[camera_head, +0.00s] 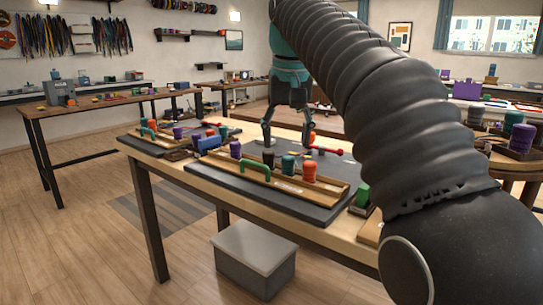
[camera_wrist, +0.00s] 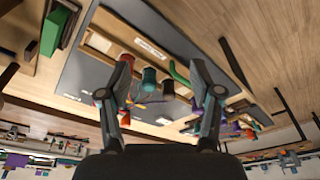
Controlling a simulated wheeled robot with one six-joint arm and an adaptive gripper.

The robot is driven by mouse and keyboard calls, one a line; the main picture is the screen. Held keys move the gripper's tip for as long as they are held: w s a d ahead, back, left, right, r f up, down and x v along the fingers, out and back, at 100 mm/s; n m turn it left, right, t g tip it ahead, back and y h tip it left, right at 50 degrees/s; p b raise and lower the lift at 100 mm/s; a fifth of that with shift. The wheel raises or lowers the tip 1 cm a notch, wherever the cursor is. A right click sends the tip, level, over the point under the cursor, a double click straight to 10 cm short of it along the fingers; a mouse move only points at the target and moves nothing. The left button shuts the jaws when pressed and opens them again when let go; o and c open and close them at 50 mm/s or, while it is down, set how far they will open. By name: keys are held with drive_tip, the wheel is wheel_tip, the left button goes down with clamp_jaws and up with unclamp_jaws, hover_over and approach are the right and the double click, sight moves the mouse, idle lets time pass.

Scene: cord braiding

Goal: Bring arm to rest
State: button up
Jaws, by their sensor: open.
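My gripper (camera_head: 287,132) is open, its two fingers spread and pointing down above the braiding table in the head view. Nothing shows between its fingertips. In the wrist view my gripper (camera_wrist: 160,92) is also open, with spools beyond the fingers. Below it in the head view, a wooden tray (camera_head: 225,164) on a dark mat holds several spools, among them a red one (camera_head: 309,171), a teal one (camera_head: 288,166) and a purple one (camera_head: 235,149). My arm hides the table's right part.
A red-handled tool (camera_head: 326,150) lies on the table behind the spools. A grey lidded box (camera_head: 254,258) stands on the floor beneath the table. Other worktables (camera_head: 108,103) stand at the left and back. Open wooden floor lies at the left.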

drive_tip(key=s+d+f+t, duration=0.1)
drive_tip(key=s+d+f, duration=0.3)
drive_tip(key=s+f, duration=0.4)
drive_tip(key=s+d+f+t, duration=0.1)
drive_tip(key=s+d+f, duration=0.3)
drive_tip(key=s+f, duration=0.3)
drive_tip(key=s+d+f+m+t, duration=0.1)
drive_tip(key=s+d+f, duration=0.3)
drive_tip(key=s+f, duration=0.4)
wheel_tip(320, 180, down, 4)
drive_tip(key=shift+s+d+f, duration=0.25)
drive_tip(key=shift+s+d, duration=0.1)
drive_tip(key=shift+d, duration=0.05)
